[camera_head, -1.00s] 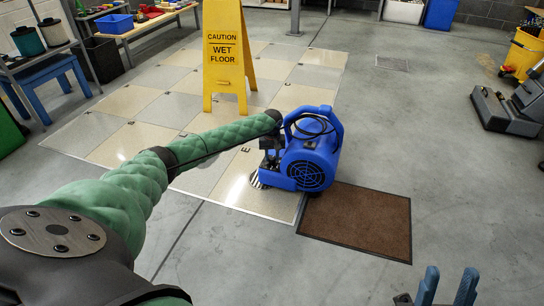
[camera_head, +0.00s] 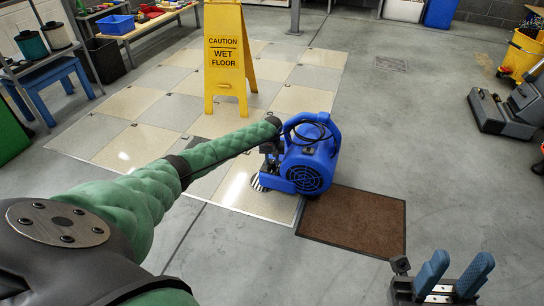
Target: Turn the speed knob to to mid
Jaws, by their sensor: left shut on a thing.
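A blue floor blower (camera_head: 312,157) with a round dark grille and a top handle stands at the edge of the tiled floor. My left arm reaches in from the left, and my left gripper (camera_head: 269,168) is at the blower's left side. Its fingers are small and dark here; it is shut at the blower's side, where the speed knob would be. The knob itself is hidden behind the gripper, so its setting cannot be read. My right gripper (camera_head: 454,272), with blue fingers spread apart, is open and empty at the bottom right.
A brown mat (camera_head: 352,221) lies right of the blower. A yellow wet-floor sign (camera_head: 229,62) stands behind it on the tiles. A dark grey machine (camera_head: 505,113) and a yellow mop bucket (camera_head: 526,52) are at the right. The grey floor between is clear.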

